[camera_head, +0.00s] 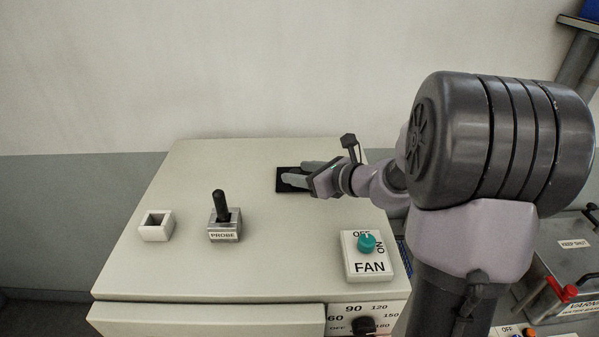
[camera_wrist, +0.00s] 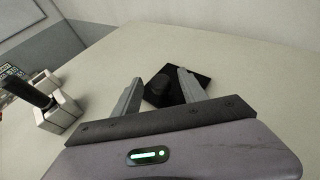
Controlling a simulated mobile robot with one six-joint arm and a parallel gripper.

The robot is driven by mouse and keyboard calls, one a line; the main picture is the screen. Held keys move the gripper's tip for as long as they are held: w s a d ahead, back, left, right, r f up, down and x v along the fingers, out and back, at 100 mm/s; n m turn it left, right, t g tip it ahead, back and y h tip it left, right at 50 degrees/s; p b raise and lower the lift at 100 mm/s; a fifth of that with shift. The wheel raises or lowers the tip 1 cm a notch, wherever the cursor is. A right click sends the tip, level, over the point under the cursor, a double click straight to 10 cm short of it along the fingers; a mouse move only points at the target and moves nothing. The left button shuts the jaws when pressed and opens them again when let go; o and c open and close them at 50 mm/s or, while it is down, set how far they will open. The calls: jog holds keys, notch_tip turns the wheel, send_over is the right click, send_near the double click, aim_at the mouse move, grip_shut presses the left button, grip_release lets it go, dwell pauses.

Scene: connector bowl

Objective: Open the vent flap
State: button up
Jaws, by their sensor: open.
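The vent flap looks to be a flat black square plate (camera_head: 282,186) on the cabinet's pale top, near its back right. Whether either finger touches the knob or plate I cannot tell. The plate appears to lie flat.
A black probe handle (camera_head: 221,206) stands in its metal holder left of my gripper. An empty white square socket (camera_head: 156,226) is farther left. A FAN switch (camera_head: 369,257) with a teal knob is at front right. The wall (camera_head: 230,75) rises behind. The top between these is clear.

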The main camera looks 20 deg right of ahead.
jog(key=shift+w+a, duration=0.1)
jog(key=shift+w, duration=0.05)
grip_shut()
dwell(1.4)
